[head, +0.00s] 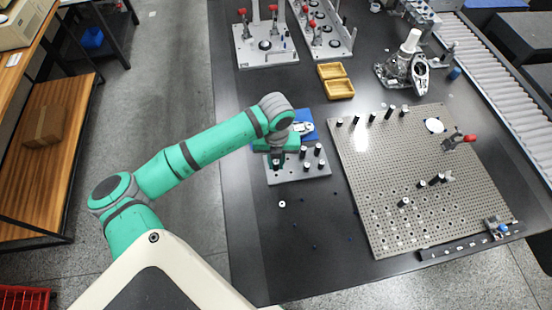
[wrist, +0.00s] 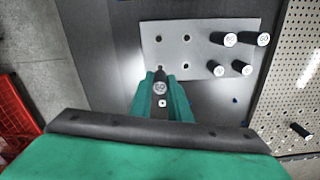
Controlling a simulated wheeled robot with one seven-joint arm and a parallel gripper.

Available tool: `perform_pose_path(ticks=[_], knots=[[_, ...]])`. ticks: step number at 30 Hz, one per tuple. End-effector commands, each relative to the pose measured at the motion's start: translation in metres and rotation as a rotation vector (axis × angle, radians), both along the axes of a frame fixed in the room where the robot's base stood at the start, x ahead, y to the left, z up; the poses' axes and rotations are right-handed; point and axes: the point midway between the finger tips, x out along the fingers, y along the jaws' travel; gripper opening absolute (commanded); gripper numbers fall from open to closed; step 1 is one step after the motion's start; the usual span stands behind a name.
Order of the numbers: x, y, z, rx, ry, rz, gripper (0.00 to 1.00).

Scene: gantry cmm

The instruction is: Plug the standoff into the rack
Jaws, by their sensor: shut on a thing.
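My gripper (wrist: 161,92) is shut on a black standoff (wrist: 160,87) with a pale marked top, seen end-on between the green fingers in the wrist view. The grey rack (wrist: 203,42) is a flat plate with round holes, just beyond the fingertips. Its left part shows several empty holes, and its right part holds several black standoffs (wrist: 242,68) with white tops. In the head view, my gripper (head: 276,154) is over the left part of the rack (head: 309,173). Whether the held standoff touches the rack or is in a hole cannot be told.
A large perforated plate (head: 375,185) with several standing posts lies right of the rack. A blue item (head: 304,116) is behind my gripper. Yellow trays (head: 340,89) are farther back. A small white ring (head: 282,204) and tiny dark bits lie on the dark table in front.

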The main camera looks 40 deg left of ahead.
Motion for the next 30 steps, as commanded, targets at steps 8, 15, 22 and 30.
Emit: perform_pose_path(ticks=[8,15,22,30], knots=[[0.000,0.000,-0.017,-0.001,-0.001,0.001,0.00],[0.000,0.000,-0.031,0.000,0.000,0.002,0.00],[0.000,0.000,-0.031,0.001,-0.001,0.001,0.00],[0.000,0.000,-0.031,0.001,-0.001,0.001,0.00]])
